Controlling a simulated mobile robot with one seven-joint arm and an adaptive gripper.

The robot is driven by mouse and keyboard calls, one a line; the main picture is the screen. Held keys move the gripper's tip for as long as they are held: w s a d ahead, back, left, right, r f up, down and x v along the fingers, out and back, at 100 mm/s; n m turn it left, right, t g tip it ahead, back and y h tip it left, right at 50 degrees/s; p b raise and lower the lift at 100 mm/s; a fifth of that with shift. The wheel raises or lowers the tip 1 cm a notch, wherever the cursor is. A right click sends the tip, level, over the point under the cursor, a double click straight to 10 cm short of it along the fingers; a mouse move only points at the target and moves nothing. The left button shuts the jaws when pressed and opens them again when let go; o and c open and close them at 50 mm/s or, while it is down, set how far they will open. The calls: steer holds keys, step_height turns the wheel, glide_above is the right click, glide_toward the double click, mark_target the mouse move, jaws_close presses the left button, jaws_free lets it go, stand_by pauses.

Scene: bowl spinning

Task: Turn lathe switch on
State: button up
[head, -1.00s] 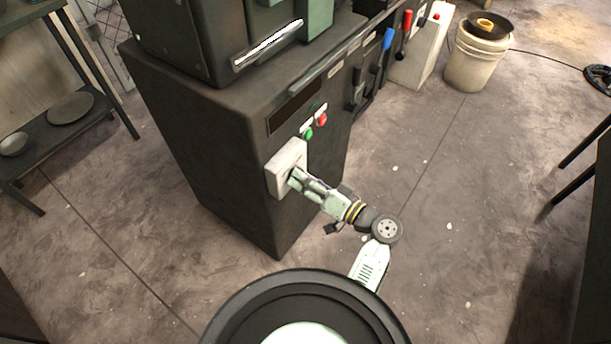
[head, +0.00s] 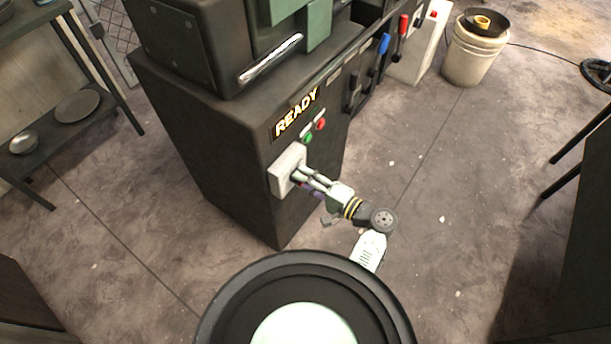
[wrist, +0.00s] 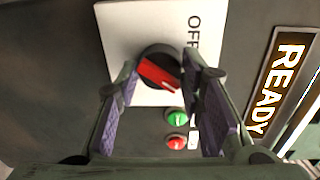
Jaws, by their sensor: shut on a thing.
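The lathe switch is a round black knob with a red bar (wrist: 158,74) on a white box (head: 284,164) on the lathe's dark front panel. In the wrist view the red bar lies slanted, and the word OFF shows on the white plate (wrist: 122,30) beside it. My gripper (head: 299,177) reaches the box from the right. In the wrist view its purple-padded fingers (wrist: 162,68) sit on either side of the knob and are shut on it. The lathe's display (head: 297,112) is lit and reads READY; it also shows in the wrist view (wrist: 281,85).
A green button (head: 308,138) and a red button (head: 320,124) sit close to the switch box. Blue (head: 384,44) and red (head: 402,24) levers stand farther along the lathe. A bucket (head: 474,52) stands at the back right.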

steer(key=shift+r+m+p, duration=0.1)
steer(key=shift+m+p, duration=0.4)
steer(key=shift+m, duration=0.3)
steer(key=o, duration=1.2)
steer(key=shift+c, duration=0.2)
steer(key=v, duration=1.2)
steer(key=shift+w, duration=0.1)
